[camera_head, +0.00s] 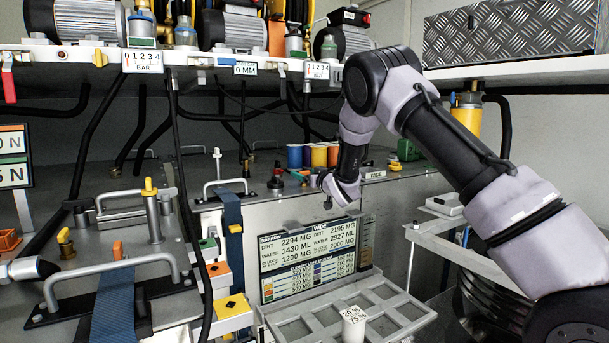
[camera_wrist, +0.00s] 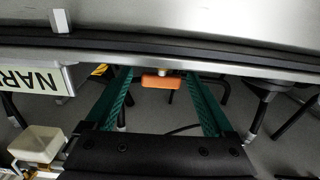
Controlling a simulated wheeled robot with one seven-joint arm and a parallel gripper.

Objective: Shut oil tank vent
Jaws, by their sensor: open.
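In the wrist view, my gripper (camera_wrist: 157,76) is open, with its two green fingers spread apart. A small orange handle (camera_wrist: 161,82) on a brass-coloured stem shows between the fingers, below a grey metal edge. I see no contact between the fingers and the handle. In the head view, my wrist hangs over the back of the bench and its fingers cannot be made out. No label marks the oil tank vent in either view, so I cannot tell whether this orange handle is it.
A steel tank end (camera_head: 150,285) with bar handles and a blue strap (camera_head: 114,300) fills the lower left. A label board (camera_head: 317,255) stands behind a grey tray (camera_head: 350,308). A shelf with motors and gauges runs above. In the wrist view, a white label plate (camera_wrist: 35,80) is at left.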

